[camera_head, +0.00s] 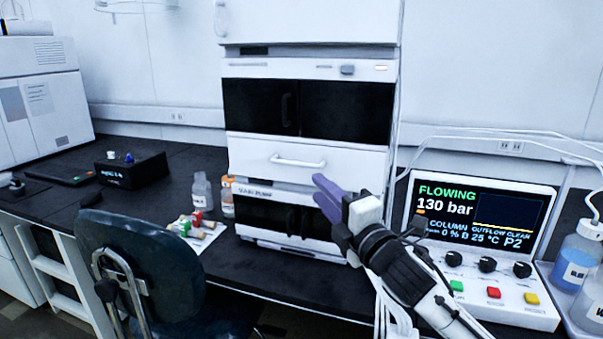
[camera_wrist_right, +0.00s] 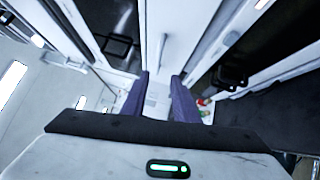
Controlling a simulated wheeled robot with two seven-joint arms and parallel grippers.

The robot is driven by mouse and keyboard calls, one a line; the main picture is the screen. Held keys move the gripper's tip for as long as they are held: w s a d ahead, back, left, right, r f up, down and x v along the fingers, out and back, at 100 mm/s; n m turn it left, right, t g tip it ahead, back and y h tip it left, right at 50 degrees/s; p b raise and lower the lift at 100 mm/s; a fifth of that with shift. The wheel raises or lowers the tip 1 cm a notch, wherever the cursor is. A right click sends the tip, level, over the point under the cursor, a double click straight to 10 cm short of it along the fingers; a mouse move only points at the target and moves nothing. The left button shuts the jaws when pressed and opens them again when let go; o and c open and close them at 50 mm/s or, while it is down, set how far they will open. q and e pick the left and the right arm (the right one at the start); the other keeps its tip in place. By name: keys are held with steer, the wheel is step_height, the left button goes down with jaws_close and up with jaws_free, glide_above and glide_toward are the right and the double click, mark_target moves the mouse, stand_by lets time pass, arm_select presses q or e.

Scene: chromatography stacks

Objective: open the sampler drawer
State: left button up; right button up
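The sampler drawer (camera_head: 250,158) is a white front panel in the middle of the instrument stack, with a pale bar handle (camera_head: 297,161). It looks flush with the stack, so shut. My right gripper (camera_head: 320,188) has purple fingers and is in front of the stack, a little below and right of the handle in the head view. In the right wrist view its fingers (camera_wrist_right: 160,88) are apart with nothing held between them. The handle (camera_wrist_right: 162,48) shows beyond the gap between the fingertips, apart from them. My left gripper is not in view.
Dark-doored modules lie above (camera_head: 345,110) and below the drawer. A control console (camera_head: 485,240) with a lit screen stands right of my right arm. Small bottles (camera_head: 202,190) and coloured vials (camera_head: 195,225) stand left of the stack. A chair (camera_head: 145,260) is at front left.

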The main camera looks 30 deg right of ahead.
mark_target(299, 165)
steer(key=w, duration=0.3)
steer(key=w+r, duration=0.1)
steer(key=w, duration=0.2)
steer(key=w+r, duration=0.1)
steer(key=w, duration=0.3)
steer(key=shift+w+d+p, duration=0.1)
steer(key=shift+d+p, duration=0.2)
steer(key=shift+f, duration=0.1)
jaws_close()
stand_by(0.9)
